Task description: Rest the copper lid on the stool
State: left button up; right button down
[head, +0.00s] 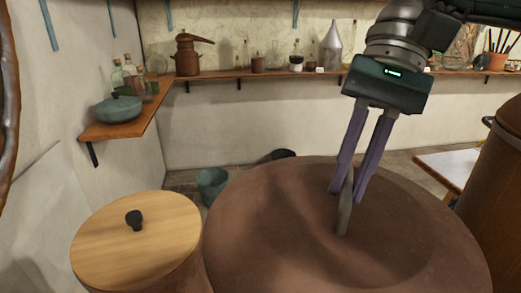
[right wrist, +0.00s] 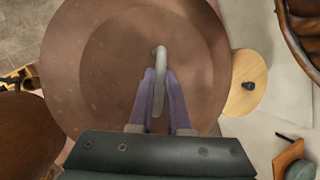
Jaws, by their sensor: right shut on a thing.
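The copper lid (head: 270,220) is a broad, round, brown dome with an upright grey loop handle (head: 345,205). It fills the lower middle of the head view and the centre of the right wrist view (right wrist: 100,70). My right gripper (head: 349,190) comes down from above with its purple fingers closed on the handle; in the right wrist view the fingers (right wrist: 160,95) sit either side of it. Whatever is under the lid is hidden, so I cannot tell whether it is raised. I cannot make out a stool for certain. My left gripper is not in view.
A pale wooden lid with a black knob (head: 150,235) stands close on the left. A brown vessel (head: 497,175) and a white-topped table (head: 448,163) are at right. A grey-green bucket (head: 211,183) stands behind. Wall shelves (head: 230,73) hold bottles and pots.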

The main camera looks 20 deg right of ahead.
jog(key=c, duration=0.8)
grip_release()
